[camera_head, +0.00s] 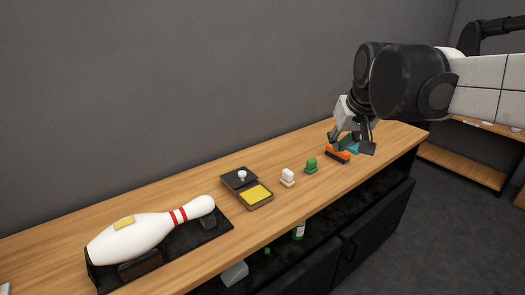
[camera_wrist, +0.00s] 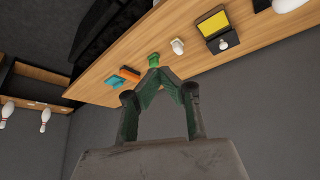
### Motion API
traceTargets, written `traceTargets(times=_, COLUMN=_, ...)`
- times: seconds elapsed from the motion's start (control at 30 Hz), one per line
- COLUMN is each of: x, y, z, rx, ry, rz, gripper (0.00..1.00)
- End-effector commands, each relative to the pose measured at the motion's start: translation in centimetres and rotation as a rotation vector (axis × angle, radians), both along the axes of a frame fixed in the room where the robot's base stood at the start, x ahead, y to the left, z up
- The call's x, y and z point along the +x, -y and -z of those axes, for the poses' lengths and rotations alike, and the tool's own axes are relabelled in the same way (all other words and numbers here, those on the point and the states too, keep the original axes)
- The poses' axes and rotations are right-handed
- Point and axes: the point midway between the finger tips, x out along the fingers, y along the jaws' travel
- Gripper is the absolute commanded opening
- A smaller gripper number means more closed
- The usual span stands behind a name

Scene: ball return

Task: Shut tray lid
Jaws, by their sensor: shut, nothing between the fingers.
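A small dark tray (camera_head: 257,197) with a yellow floor sits mid-counter in the head view. Its dark lid (camera_head: 233,184), with a white knob (camera_head: 242,175) on it, lies back toward the wall and leaves the yellow floor uncovered. The tray's yellow floor (camera_wrist: 213,24) and the knob (camera_wrist: 224,44) also show in the wrist view, at the upper right. My gripper (camera_head: 350,140) is over the right end of the counter, well to the right of the tray. In the wrist view my gripper (camera_wrist: 158,73) has its fingertips together and holds nothing.
Between tray and gripper stand a white knobbed piece (camera_head: 288,177) and a green one (camera_head: 311,166). An orange piece (camera_head: 337,154) and a teal piece (camera_wrist: 122,78) are near my gripper. A bowling pin (camera_head: 150,232) lies on a black stand at left. A grey wall runs behind.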

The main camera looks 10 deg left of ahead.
Motion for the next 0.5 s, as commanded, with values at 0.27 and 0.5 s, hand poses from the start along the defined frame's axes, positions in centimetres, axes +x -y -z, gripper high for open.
traceTargets(times=0.27, x=7.9, y=-6.4, z=0.6, rx=-0.011, ry=-0.034, rz=-0.09, gripper=0.0)
traceTargets(times=0.5, x=13.8, y=-12.5, z=2.7, rx=-0.021, ry=-0.064, rz=-0.166, gripper=0.0)
